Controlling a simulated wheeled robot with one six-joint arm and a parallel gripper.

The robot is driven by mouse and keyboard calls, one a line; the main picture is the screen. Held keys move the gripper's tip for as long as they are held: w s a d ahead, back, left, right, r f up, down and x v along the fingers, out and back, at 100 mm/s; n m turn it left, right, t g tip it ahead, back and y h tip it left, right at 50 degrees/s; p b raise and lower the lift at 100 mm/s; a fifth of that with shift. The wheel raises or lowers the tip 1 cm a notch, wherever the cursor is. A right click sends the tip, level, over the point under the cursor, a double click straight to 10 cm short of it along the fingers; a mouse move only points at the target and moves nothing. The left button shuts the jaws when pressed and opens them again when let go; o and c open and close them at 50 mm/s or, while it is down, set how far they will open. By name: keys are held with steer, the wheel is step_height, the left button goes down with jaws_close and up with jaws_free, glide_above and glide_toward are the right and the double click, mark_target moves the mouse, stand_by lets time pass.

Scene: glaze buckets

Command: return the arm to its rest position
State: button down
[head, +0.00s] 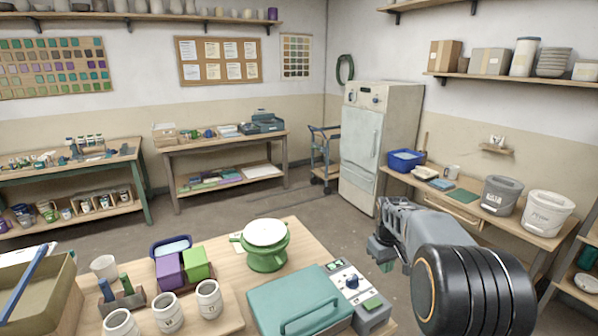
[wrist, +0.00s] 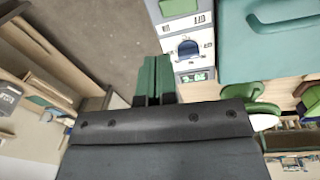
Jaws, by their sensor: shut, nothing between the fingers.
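My gripper (head: 384,262) is in the head view, right of the near table, held in the air at the end of my raised arm. Its two green fingers are together with nothing between them. They also show side by side in the wrist view (wrist: 153,78), pointing toward the top. The dark gripper body fills the lower middle of that view. In the head view my arm hides part of the floor and part of the right-hand bench.
The near table (head: 310,250) bears a teal case (head: 295,300), a grey control box (head: 355,290), a green banding wheel (head: 265,255) and several pots. A bench (head: 440,200) with two buckets (head: 500,195) stands at right. A pale kiln cabinet (head: 370,140) stands behind. Open floor lies mid-room.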

steer(key=s+a+r+m+t, duration=0.1)
steer(key=s+a, duration=0.2)
steer(key=s, duration=0.4)
steer(key=s+a+r+m+t, duration=0.1)
steer(key=s+a, duration=0.3)
steer(key=s, duration=0.3)
steer(key=s+a+r+m+t+y, duration=0.1)
steer(key=s+a+r, duration=0.1)
steer(key=s, duration=0.5)
steer(key=shift+s+a+t, duration=0.4)
steer(key=shift+a, duration=0.5)
